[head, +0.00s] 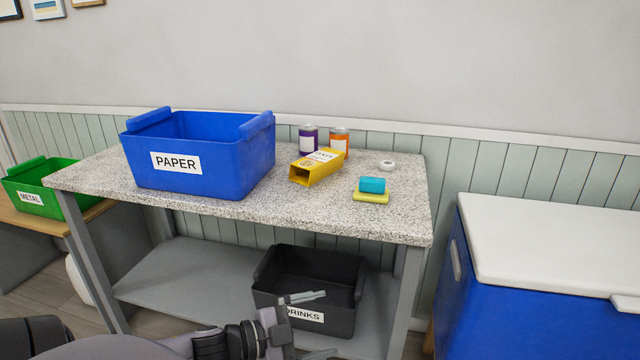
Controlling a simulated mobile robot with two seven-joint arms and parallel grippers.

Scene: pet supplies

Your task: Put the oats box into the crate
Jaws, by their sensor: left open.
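The oats box (322,165) is a yellow carton with a white label. It lies on its side on the speckled tabletop, right of a blue crate (215,172) labelled PAPER and apart from it. A dark crate (345,318) labelled DRINKS sits on the lower shelf, and a green crate (38,200) labelled METAL stands at the far left. My left gripper (312,326) is open and empty, low in front of the DRINKS crate and well below the oats box. It partly hides the DRINKS label. My right gripper is out of view.
A purple can (308,139) and an orange can (339,141) stand behind the oats box. A teal block (372,185) on a yellow one (370,197) and a small white ring (387,165) lie to its right. A blue cooler with a white lid (550,240) stands right of the table.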

